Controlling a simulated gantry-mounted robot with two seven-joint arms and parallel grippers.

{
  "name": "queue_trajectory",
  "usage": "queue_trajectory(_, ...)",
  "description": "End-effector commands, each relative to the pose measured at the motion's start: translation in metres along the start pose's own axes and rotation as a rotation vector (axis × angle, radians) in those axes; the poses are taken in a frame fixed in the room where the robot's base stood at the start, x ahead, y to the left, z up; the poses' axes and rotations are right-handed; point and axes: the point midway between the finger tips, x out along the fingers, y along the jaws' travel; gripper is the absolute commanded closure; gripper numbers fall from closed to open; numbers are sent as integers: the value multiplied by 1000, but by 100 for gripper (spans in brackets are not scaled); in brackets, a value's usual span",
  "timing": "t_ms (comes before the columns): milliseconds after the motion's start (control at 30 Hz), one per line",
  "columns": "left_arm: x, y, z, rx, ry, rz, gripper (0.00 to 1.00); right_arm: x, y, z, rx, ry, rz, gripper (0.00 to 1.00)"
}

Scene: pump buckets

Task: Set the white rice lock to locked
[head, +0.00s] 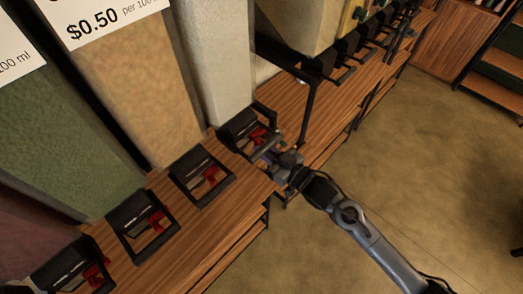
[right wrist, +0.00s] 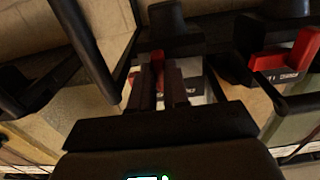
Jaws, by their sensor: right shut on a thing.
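The white rice bin (head: 215,60) is the pale column, with a black dispenser (head: 240,124) at its foot. A red lock (head: 258,135) sits under that dispenser. My right gripper (head: 268,153) reaches in from the right, right at this lock. In the right wrist view, its two dark fingers (right wrist: 160,78) are close together under the black dispenser. A little red of the lock (right wrist: 158,104) shows between and beside them, so they appear shut on it. The fingers hide most of the lock, and its setting cannot be read. My left gripper is out of view.
More dispensers with red locks stand to the left, one close by (head: 204,177). A neighbouring red lock (right wrist: 285,55) shows in the right wrist view. Black frames surround the dispensers. The wooden counter (head: 190,250) has bare room in front; open floor lies right.

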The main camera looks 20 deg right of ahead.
Motion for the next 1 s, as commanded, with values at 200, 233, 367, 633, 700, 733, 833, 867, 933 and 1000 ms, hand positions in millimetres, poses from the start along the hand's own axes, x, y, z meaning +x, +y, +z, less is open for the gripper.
queue_trajectory(200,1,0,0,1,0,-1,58,0,4,0,0,1,10,69)
queue_trajectory(233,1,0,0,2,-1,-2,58,0,4,0,0,1,9,65)
queue_trajectory(367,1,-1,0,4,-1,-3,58,0,3,0,0,1,8,58)
queue_trajectory(633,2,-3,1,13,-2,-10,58,-2,2,1,1,0,6,58)
queue_trajectory(700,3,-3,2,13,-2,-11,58,-7,2,2,0,-1,6,58)
queue_trajectory(733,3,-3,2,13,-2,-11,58,-10,2,2,0,-1,6,58)
queue_trajectory(833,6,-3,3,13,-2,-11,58,-22,2,3,1,-2,6,58)
queue_trajectory(867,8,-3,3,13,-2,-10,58,-26,2,3,0,-2,5,58)
queue_trajectory(933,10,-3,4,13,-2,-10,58,-38,2,4,0,-3,6,58)
queue_trajectory(1000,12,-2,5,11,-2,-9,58,-50,2,4,-1,-3,6,58)
